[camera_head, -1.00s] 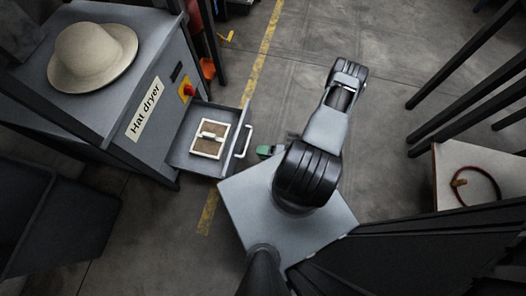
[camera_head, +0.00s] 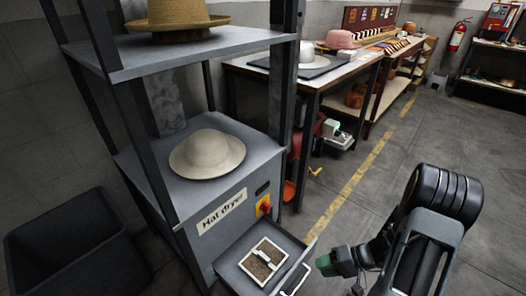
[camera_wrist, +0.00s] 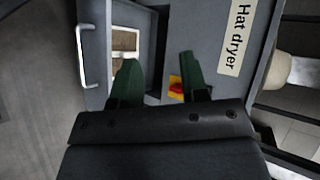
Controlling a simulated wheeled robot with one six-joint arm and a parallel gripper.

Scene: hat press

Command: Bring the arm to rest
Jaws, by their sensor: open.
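My gripper (camera_head: 338,262) has green fingers and is at the lower right of the head view, just right of the open drawer (camera_head: 236,262). In the wrist view its two green fingers (camera_wrist: 158,85) stand apart with nothing between them. The hat dryer (camera_head: 186,222) is a grey cabinet with a "Hat dryer" label and a red knob on a yellow plate (camera_head: 264,207). The drawer is pulled out and holds a white-framed brown filter or screen (camera_head: 263,260). My gripper appears clear of the drawer and its handle (camera_head: 296,279).
A cream hat (camera_head: 207,153) sits on the dryer top and a straw hat (camera_head: 172,14) on the shelf above. A dark bin (camera_head: 65,240) stands at left. A workbench (camera_head: 300,72) with hats is behind. The floor right of the yellow line (camera_head: 345,195) is open.

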